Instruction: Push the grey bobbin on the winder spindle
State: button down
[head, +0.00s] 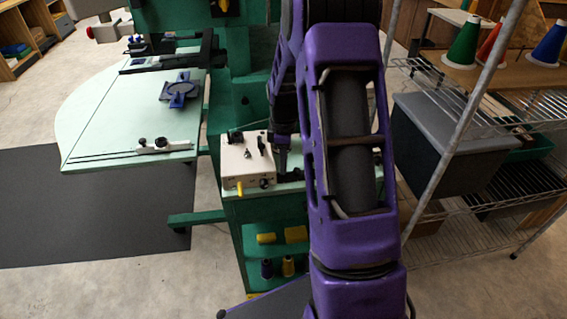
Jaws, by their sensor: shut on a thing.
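The winder is a cream box (246,165) on the green stand, left of my gripper. It has small dark fittings on top, a yellow lever on its front and a dark knob beside it. A small post (247,153) on its top looks like the spindle, but it is too small to be sure. My gripper (282,163) points down just right of the winder, apart from its top fittings. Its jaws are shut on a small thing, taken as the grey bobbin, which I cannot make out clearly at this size.
A pale green table (110,120) with a blue frame clamp (180,90) stands at left. Yellow and dark spools sit on shelves (285,250) below the winder. A wire rack (490,190) with a grey bin (447,135) and thread cones stands close at right.

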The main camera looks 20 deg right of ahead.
jog(key=shift+r+p, duration=0.75)
jog(key=shift+r, duration=0.5)
jog(key=shift+s, duration=0.1)
